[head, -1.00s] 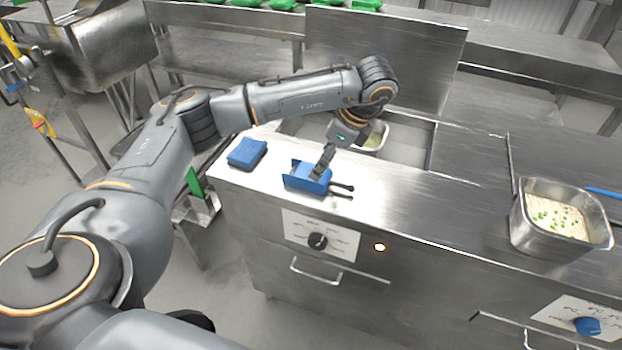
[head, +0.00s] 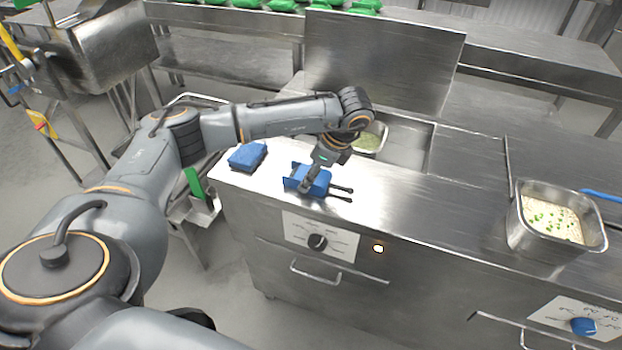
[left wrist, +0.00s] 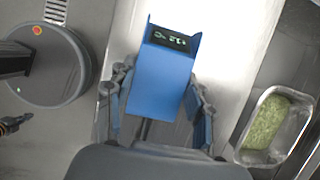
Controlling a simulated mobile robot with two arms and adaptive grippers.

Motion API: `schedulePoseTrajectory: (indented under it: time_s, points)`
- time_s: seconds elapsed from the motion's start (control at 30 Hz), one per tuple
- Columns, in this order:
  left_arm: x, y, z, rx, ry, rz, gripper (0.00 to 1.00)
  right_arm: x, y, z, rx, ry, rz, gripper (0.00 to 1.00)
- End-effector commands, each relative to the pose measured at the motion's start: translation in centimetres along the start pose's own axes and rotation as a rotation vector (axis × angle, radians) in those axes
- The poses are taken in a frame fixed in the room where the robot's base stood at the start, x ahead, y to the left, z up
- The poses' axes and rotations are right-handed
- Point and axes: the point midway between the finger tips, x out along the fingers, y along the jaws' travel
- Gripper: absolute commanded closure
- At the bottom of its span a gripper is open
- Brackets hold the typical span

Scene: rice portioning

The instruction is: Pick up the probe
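The probe appears to be the blue device (head: 318,186) with a small lit display, at the front left of the steel counter. Two thin black rods stick out from its right side. In the left wrist view the blue body (left wrist: 163,80) is seen from above, display at its far end. My left gripper (head: 308,185) points down at it. The wrist view shows the gripper's fingers (left wrist: 158,98) spread on either side of the blue body; whether they touch it I cannot tell. The fingers partly hide it in the head view. My right gripper is not in view.
A blue sponge-like block (head: 247,156) lies left of the device. A pan of green food (head: 370,138) sits in the recess behind. A steel pan of rice (head: 518,222) stands at the right, a blue-handled tool (head: 602,195) behind it. The counter between is clear.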

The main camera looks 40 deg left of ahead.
Motion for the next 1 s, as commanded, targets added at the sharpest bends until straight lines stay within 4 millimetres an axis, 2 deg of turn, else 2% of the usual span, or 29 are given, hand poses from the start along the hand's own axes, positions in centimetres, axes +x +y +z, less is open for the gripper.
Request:
schedulePoseTrajectory:
  time_s: [0.03, 0.1, 0.37, 0.57, 0.7, 0.8, 0.9, 0.97, 1.0]
  points:
    - [0.0, 0.0, 0.0, 0.0, 0.0, 0.0, 0.7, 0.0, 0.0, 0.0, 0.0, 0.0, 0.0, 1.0]
    - [0.0, 0.0, 0.0, 0.0, 0.0, 0.0, 0.79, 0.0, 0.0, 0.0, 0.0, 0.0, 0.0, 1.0]
    - [-0.1, 0.0, 0.0, 0.0, 0.0, -0.001, 0.79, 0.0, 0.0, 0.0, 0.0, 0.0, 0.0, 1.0]
    - [-1.0, -0.1, 0.4, -0.001, 0.001, -0.002, 0.79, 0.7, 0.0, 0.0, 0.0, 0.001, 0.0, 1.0]
    - [-2.8, -0.1, 1.1, -0.001, 0.002, -0.005, 0.79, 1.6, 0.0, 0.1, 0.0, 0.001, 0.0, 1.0]
    - [-5.3, 1.5, 1.2, 0.004, 0.001, -0.007, 0.79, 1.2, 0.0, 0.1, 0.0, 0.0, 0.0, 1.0]
    - [-8.7, 3.4, 1.7, 0.002, -0.001, -0.012, 0.79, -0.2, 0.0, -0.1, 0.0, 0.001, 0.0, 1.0]
    - [-10.3, 4.6, 1.7, 0.003, -0.002, -0.011, 0.79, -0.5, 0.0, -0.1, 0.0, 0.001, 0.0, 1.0]
    - [-10.6, 5.8, 1.1, 0.007, -0.001, -0.01, 0.79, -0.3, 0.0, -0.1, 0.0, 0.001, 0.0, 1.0]
